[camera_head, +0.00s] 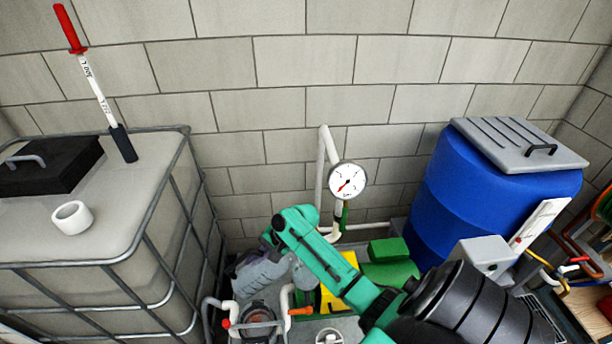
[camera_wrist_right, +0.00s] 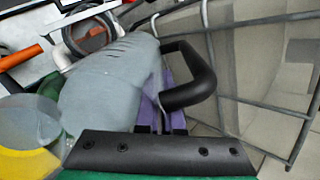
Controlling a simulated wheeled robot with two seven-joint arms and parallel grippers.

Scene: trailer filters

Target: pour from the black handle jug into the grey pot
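The black handle jug (camera_head: 258,274) has a grey body and is tilted at the end of my right arm in the head view. Its grey body (camera_wrist_right: 110,88) and black handle (camera_wrist_right: 200,85) fill the middle of the right wrist view. My right gripper (camera_wrist_right: 176,95) has its purple finger pads at the lower end of the handle and looks shut on it. The jug's mouth is hard to make out. A round grey vessel with a dark reddish inside (camera_head: 258,318), probably the grey pot, stands below the jug; part of it shows beyond the jug in the wrist view (camera_wrist_right: 88,36). My left gripper is not in view.
A caged tank (camera_head: 110,195) stands close on the left, with a white cup (camera_head: 72,217) on top. Pipes with an orange handle (camera_head: 300,311) stand beside the vessel. A pressure gauge (camera_head: 347,180) and a blue barrel (camera_head: 465,190) are behind and to the right.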

